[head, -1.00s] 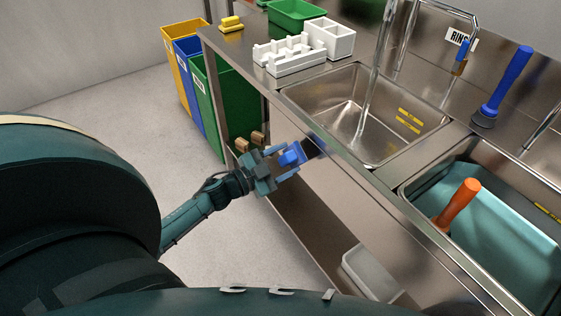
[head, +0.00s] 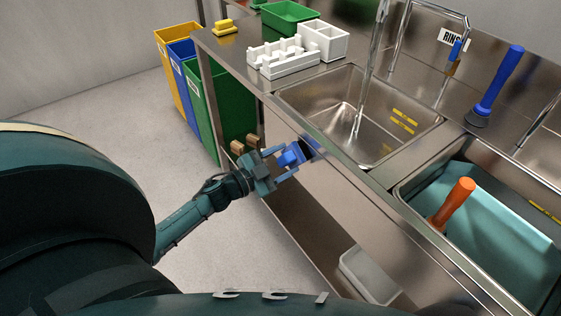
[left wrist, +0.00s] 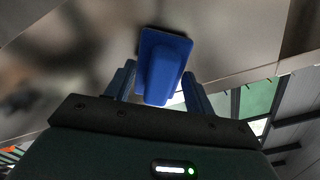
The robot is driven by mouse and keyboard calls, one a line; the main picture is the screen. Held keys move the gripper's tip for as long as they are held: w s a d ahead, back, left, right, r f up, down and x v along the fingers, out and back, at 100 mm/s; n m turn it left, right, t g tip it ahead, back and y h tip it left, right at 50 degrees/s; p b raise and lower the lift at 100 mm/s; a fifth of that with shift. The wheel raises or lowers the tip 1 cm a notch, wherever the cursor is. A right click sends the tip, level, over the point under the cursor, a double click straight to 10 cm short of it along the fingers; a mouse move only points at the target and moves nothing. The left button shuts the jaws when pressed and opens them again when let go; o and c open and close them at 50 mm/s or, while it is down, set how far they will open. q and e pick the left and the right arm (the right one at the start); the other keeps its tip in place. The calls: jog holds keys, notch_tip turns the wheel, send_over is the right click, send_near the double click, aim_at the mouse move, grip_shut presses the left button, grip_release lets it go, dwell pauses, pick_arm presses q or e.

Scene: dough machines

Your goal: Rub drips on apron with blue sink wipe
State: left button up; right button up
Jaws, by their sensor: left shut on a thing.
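My left gripper (head: 289,160) is shut on the handle of the blue sink wipe (head: 296,155). It holds the wipe at the steel apron (head: 338,188), the front panel below the sink rim. In the left wrist view the wipe (left wrist: 165,62) sits between the two fingers, its flat pad facing the apron (left wrist: 235,35). The pad is close against the steel; I cannot tell for certain that it touches. Dark blurred patches show on the steel at the left of that view; I cannot tell drips from reflections. My right gripper is not in view.
The steel basin (head: 352,108) and a teal-lined basin (head: 500,215) with an orange-handled tool (head: 455,203) lie above the apron. Yellow, blue and green bins (head: 222,108) stand at the left end. A pale tub (head: 368,277) sits below. A white rack (head: 283,60) stands on the counter.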

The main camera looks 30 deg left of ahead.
pick_arm(q)
jog(key=shift+w+d, duration=0.15)
jog(key=shift+w, duration=0.3)
jog(key=shift+w+a+r, duration=0.1)
jog(key=shift+w+a, duration=0.15)
jog(key=shift+a, duration=0.25)
jog(key=shift+w+a+r, duration=0.1)
jog(key=shift+w+a, duration=0.15)
jog(key=shift+a, duration=0.25)
jog(key=shift+s+d+p, duration=0.2)
jog(key=shift+d, duration=0.45)
jog(key=shift+s+d+p, duration=0.15)
jog(key=shift+d+p, duration=0.05)
jog(key=shift+d, duration=0.4)
jog(key=shift+p+v, duration=0.5)
jog(key=shift+v, duration=0.4)
jog(key=shift+f+p+v, duration=0.2)
jog(key=shift+p+v, duration=0.35)
jog(key=shift+v, duration=1.6)
